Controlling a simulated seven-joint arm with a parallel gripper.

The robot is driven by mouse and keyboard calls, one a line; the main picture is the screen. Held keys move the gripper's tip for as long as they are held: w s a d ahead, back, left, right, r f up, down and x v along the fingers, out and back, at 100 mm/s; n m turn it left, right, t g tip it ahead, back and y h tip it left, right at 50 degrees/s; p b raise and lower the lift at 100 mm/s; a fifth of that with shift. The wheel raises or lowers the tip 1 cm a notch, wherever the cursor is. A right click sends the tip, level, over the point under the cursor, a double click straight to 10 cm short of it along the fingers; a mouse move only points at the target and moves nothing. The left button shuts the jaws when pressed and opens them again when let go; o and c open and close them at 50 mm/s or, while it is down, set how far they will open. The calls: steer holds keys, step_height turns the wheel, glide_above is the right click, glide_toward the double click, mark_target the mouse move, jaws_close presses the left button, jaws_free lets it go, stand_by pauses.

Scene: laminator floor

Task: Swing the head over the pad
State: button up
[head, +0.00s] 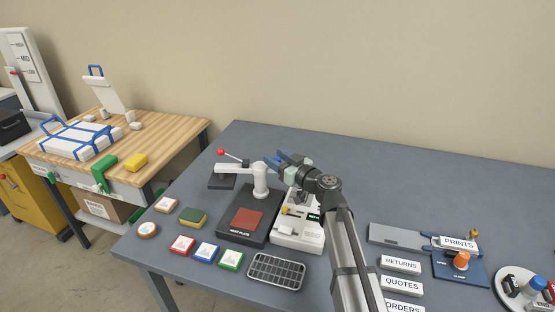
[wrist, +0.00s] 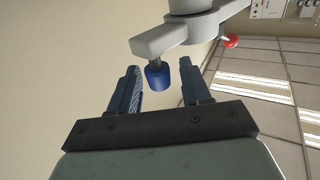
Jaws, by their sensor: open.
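The white swing arm (head: 260,179) stands on a post at the back of a black base. Its left end, near a red ball (head: 221,152), reaches over a dark plate (head: 222,183). The red-brown pad (head: 247,219) lies uncovered on the base in front of the post. My gripper (head: 283,160) is open just right of the post. In the wrist view the white arm (wrist: 165,38) carries a blue knob (wrist: 158,76). The knob sits between the tips of my gripper (wrist: 160,82), with gaps at both sides. In the head view my fingers hide the knob.
A white device (head: 298,232) stands right of the base, under my gripper. Several coloured blocks (head: 206,252) and a dark grid tray (head: 276,271) lie in front. Label blocks (head: 401,264) lie to the right. The table's back right (head: 400,180) is clear.

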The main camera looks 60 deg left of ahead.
steer(key=shift+c, duration=0.4)
jaws_close()
steer(key=shift+w+a+g, duration=0.1)
steer(key=shift+g, duration=0.2)
steer(key=a+n+g+h, duration=0.6)
steer(key=n+g+h, duration=0.6)
steer(key=n+h, duration=0.1)
steer(key=shift+s+g+h, duration=0.25)
steer(key=shift+g+h, duration=0.05)
steer(key=shift+h, duration=0.6)
steer(key=shift+s+n, duration=0.1)
steer(key=shift+n, duration=0.2)
